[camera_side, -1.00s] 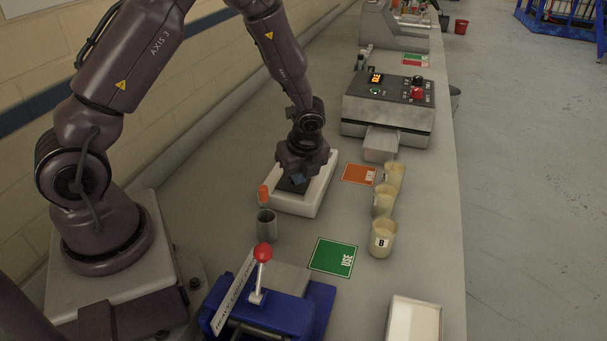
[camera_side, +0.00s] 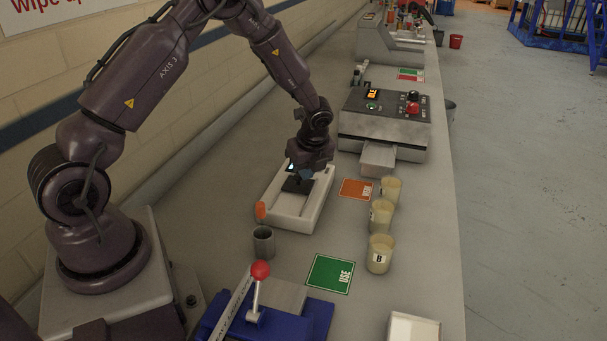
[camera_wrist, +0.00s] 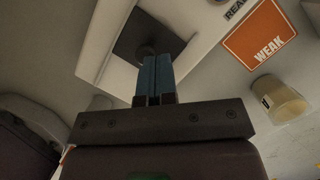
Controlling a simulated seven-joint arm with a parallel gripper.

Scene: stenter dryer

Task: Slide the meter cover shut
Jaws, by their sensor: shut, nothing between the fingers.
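The white meter housing (camera_side: 281,217) lies on the bench with a pale recess showing in its near part. A dark plate (camera_side: 297,185), which looks like the meter cover, sits toward the far part of the housing; it also shows in the wrist view (camera_wrist: 128,45) with a small knob on it. My gripper (camera_side: 305,177) is over the far part of the housing, close to the dark plate. Its blue fingers (camera_wrist: 154,75) are together with nothing between them, in front of the knob in the wrist view. Whether they touch it I cannot tell.
An orange card (camera_side: 356,189) and several cream cups (camera_side: 380,254) stand right of the meter. A grey metal cup (camera_side: 263,242) and an orange-topped item (camera_side: 260,211) are at its near end. A grey instrument (camera_side: 385,125) stands behind. A red-knobbed lever (camera_side: 260,270) is in front.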

